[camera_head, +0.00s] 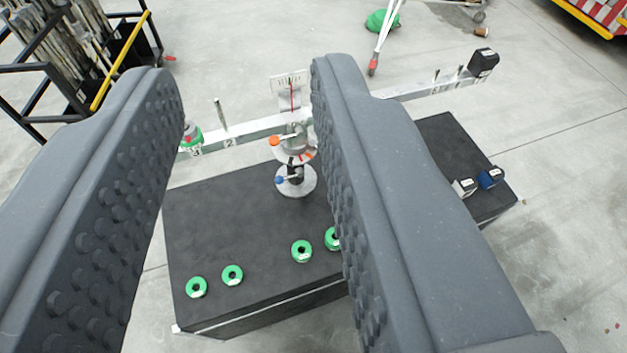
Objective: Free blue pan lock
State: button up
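The blue pan lock (279,180) is a small blue knob low on the left side of the balance stand (296,182). The stand rises from a round grey base on a black box. An orange knob (274,141) sits higher on the same stand, on the left. My gripper (245,85) is open, with its two dark studded fingers wide apart. The stand and the blue knob show in the gap between the fingers, further away, and nothing is held. The right finger hides part of the beam and box.
The black box (225,225) carries several green rings (232,274) near its front edge. A pale beam (255,127) crosses behind the stand, with a black block (484,62) at its right end. White (464,187) and blue (490,177) blocks lie at right. A black rack (75,60) stands at upper left.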

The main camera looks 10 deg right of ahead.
aim_at(280, 179)
jog(key=z, duration=0.2)
jog(key=i, duration=0.45)
jog(key=u, duration=1.3)
jog(key=k, duration=0.8)
jog(key=z, duration=1.2)
jog(key=i, duration=0.8)
